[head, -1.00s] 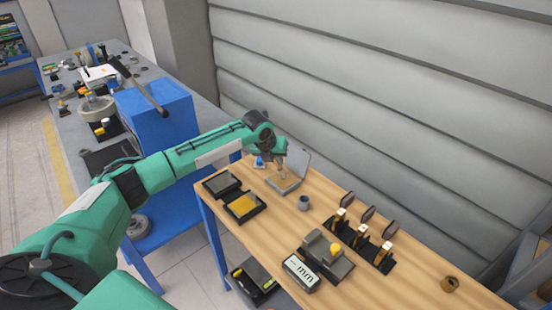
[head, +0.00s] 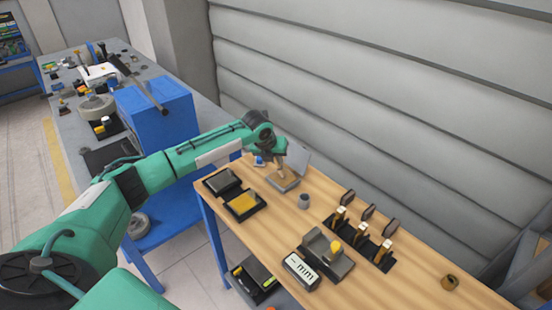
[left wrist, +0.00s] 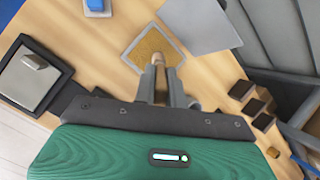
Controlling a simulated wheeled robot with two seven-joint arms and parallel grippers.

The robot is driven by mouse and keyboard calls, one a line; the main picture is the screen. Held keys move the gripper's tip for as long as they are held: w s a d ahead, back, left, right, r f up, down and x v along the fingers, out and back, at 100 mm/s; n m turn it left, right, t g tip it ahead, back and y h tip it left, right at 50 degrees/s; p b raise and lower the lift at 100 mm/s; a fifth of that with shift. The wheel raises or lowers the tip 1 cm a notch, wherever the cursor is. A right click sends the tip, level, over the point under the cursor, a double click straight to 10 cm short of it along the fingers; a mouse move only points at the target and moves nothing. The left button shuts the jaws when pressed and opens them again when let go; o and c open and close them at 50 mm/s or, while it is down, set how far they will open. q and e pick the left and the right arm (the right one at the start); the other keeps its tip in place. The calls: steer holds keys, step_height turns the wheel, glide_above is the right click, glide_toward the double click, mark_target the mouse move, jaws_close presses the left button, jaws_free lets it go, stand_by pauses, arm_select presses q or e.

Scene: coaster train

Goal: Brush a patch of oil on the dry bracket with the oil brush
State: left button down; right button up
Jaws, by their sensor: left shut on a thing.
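My left gripper (head: 282,173) is over an open, shallow tin (head: 289,186) at the far end of the wooden table. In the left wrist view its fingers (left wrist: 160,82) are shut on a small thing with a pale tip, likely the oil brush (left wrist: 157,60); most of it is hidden. The tip is at the tan pad in the tin (left wrist: 148,44); I cannot tell whether it touches. Dark upright plates (head: 367,212) stand behind a black rack on the right, perhaps the brackets; I cannot tell which is dry. My right gripper is not in view.
A grey cup (head: 303,202) stands just right of the tin. A black tray with a yellow pad (head: 243,206) and a dark tray (head: 221,184) lie at the left edge. A grey block with a yellow knob (head: 326,257) stands nearer. A ribbed grey wall rises behind the table.

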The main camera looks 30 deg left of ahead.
arm_select(q)
step_height(320, 180, up, 7)
steer(key=p, duration=0.6)
stand_by(0.9)
